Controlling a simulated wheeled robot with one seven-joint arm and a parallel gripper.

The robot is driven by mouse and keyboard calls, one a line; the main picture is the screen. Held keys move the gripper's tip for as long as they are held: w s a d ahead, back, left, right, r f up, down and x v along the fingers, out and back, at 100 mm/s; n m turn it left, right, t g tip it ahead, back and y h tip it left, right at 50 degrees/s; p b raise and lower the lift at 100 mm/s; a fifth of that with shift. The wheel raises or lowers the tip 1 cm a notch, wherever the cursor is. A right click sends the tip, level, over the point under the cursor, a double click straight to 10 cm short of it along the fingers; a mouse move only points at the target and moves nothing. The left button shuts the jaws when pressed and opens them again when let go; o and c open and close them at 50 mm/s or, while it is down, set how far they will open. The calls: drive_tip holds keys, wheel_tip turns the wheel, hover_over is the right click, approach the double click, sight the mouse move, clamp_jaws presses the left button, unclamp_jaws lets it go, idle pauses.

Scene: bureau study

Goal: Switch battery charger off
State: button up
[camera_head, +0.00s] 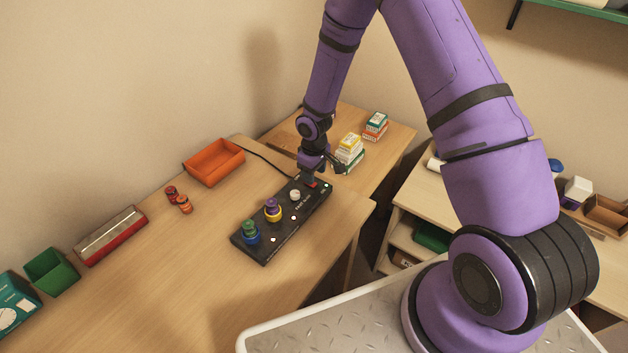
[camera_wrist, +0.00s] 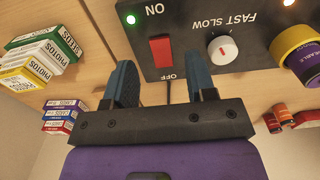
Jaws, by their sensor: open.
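The battery charger (camera_head: 284,222) is a black box on the wooden desk, with several coloured round pieces on its top. In the wrist view its panel (camera_wrist: 195,72) shows a red rocker switch (camera_wrist: 161,50) between the words ON and OFF, and a lit green light (camera_wrist: 131,19) by ON. A white FAST/SLOW knob (camera_wrist: 222,50) sits beside the switch. My gripper (camera_wrist: 158,85) is open and empty. Its two fingers are on either side of the OFF end, just short of the switch; I cannot tell whether they touch the panel. In the head view my gripper (camera_head: 322,170) is over the charger's far end.
An orange tray (camera_head: 214,163), small red cylinders (camera_head: 179,199), a red-and-grey box (camera_head: 110,236) and a green bin (camera_head: 52,271) stand to the left. Stacked small boxes (camera_head: 349,150) are close behind my gripper. The desk front is clear.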

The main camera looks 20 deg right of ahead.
drive_tip(key=shift+f, duration=1.85)
drive_tip(key=shift+c, duration=0.5)
drive_tip(key=c, duration=0.8)
drive_tip(key=shift+w+a+r+g+h, duration=0.15)
drive_tip(key=shift+g+h, duration=0.25)
drive_tip(key=shift+g, duration=0.2)
drive_tip(key=shift+w+g+h, duration=0.15)
drive_tip(key=shift+g+h, duration=0.25)
drive_tip(key=shift+g, duration=0.2)
drive_tip(key=o, duration=0.9)
drive_tip(key=shift+r, duration=0.15)
drive_tip(key=v, duration=1)
drive_tip(key=shift+r, duration=0.25)
drive_tip(key=shift+w, duration=0.1)
